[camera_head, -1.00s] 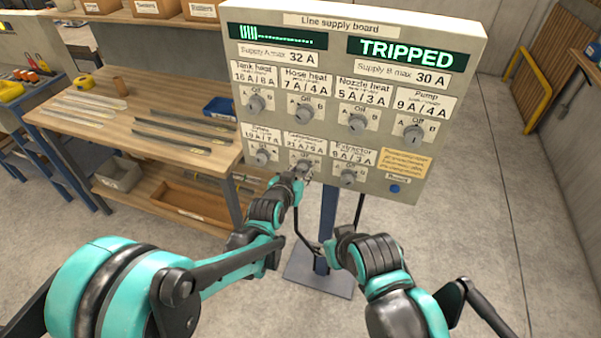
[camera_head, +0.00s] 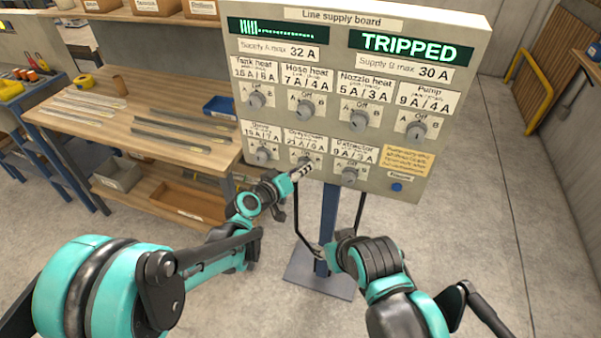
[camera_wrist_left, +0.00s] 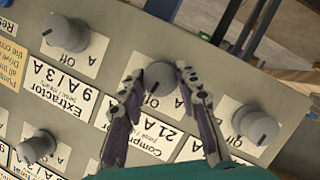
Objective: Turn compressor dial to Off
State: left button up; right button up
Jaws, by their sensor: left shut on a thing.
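The compressor dial (camera_wrist_left: 159,78) is a grey knob in the middle of the bottom row on the line supply board (camera_head: 450,60). In the head view it is partly hidden by my left gripper (camera_head: 308,168). In the left wrist view the two fingers of my left gripper (camera_wrist_left: 158,82) are closed around the dial from both sides. The dial's exact pointer direction is hard to tell. My right gripper (camera_head: 322,252) is low in front of the board's stand, away from the dials; its fingers are too small to read.
The extractor dial (camera_head: 349,175) and another dial (camera_head: 262,154) flank the compressor dial. A blue button (camera_head: 397,187) is at lower right. The second display (camera_head: 410,47) reads TRIPPED. A wooden workbench (camera_head: 150,110) stands at the left.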

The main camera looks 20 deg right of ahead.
pick_arm(q)
jog(key=shift+n+h, duration=0.3)
jog(key=shift+n, duration=0.2)
jog(key=o, duration=1.2)
jog(key=shift+c, duration=0.2)
jog(key=shift+a, duration=0.1)
jog(key=v, duration=1.2)
